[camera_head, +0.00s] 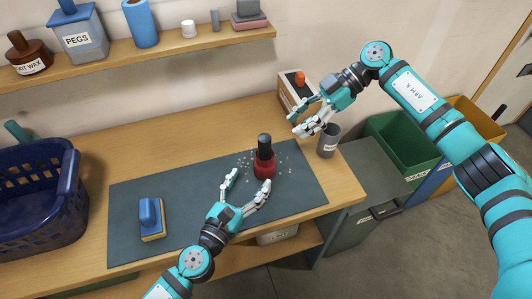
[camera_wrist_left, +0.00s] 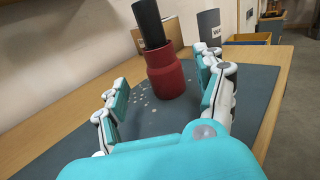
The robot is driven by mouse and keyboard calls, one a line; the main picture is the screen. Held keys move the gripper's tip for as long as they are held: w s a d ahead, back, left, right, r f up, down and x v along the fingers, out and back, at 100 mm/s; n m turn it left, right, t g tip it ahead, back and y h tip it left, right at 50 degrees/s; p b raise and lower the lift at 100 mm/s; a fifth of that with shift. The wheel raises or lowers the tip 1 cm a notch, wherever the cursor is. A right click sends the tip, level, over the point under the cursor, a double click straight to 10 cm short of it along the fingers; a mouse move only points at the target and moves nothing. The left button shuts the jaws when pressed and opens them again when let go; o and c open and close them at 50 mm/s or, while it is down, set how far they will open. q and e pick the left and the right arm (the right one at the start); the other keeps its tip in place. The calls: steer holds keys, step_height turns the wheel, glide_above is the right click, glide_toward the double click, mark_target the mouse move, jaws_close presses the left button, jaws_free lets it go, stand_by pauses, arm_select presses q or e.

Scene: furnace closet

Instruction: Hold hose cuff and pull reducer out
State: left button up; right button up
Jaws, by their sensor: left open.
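A red stepped cuff (camera_head: 264,166) stands upright on the dark mat, with a black tube (camera_head: 265,145) rising from its top. In the left wrist view the red cuff (camera_wrist_left: 165,75) is ahead, between the fingers, and the black tube (camera_wrist_left: 148,22) leans slightly left in the picture. My left gripper (camera_head: 247,180) is open and empty, its fingers pointing toward the cuff with a gap left before it. My right gripper (camera_head: 293,125) is open and empty, above the bench's back right, beyond and right of the black tube. The joint inside the cuff is hidden.
Pale crumbs lie around the cuff on the mat (camera_head: 190,200). A grey cup (camera_head: 328,141) and a box (camera_head: 298,90) stand near my right gripper. A blue-and-yellow block (camera_head: 151,218) lies on the mat's left, beside a blue basket (camera_head: 38,205). A shelf (camera_head: 170,48) runs above.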

arm_select(q)
steer(key=x, duration=1.3)
steer(key=shift+s, duration=0.1)
steer(key=shift+a, duration=0.1)
jaws_close()
steer(key=c, duration=1.3)
jaws_free()
jaws_close()
steer(key=shift+f, duration=0.1)
